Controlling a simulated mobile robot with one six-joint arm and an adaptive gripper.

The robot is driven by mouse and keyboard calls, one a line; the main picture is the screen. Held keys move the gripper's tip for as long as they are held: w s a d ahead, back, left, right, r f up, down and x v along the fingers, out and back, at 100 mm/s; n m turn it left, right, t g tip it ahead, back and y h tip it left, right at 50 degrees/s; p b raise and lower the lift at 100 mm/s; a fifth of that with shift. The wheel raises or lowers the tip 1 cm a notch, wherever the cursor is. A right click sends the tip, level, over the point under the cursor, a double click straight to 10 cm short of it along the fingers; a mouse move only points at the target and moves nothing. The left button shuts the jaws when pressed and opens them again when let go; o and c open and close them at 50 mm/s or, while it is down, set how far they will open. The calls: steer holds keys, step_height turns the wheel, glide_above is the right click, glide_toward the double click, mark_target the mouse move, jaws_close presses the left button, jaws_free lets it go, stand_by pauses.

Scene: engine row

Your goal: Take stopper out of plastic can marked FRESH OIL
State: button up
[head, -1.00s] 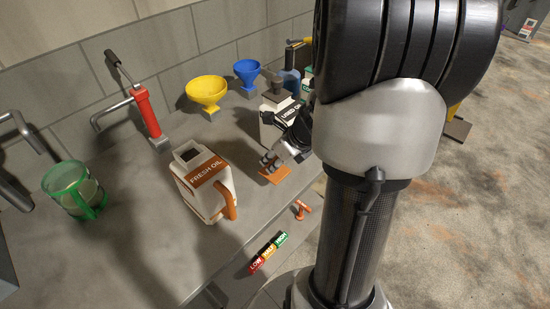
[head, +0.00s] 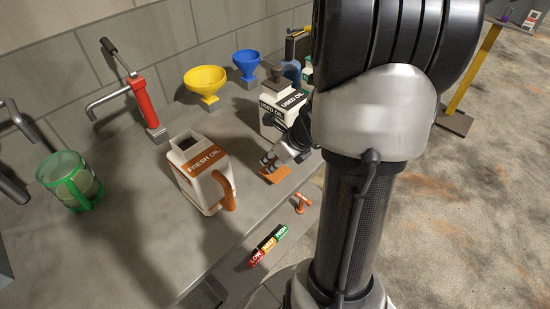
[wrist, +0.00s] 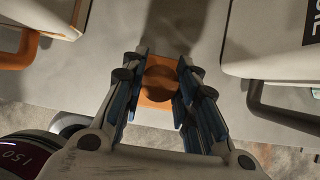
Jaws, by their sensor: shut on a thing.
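The white plastic can marked FRESH OIL (head: 205,168) stands upright on the bench, with an orange handle and a dark, uncovered mouth (head: 187,144). My gripper (head: 268,163) is to the right of this can, low over a flat orange square (head: 290,179) on the bench. In the wrist view my gripper (wrist: 160,62) has its fingers on both sides of a round brown-orange knob, which looks like the stopper (wrist: 160,82). It is shut on it, over the orange square.
A can marked USED OIL (head: 276,112) stands close behind my gripper. Yellow (head: 204,82) and blue (head: 248,62) funnels, a red pump (head: 147,105) and a green jug (head: 70,182) stand further back or left.

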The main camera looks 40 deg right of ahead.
steer(key=o, duration=1.2)
steer(key=v, duration=1.2)
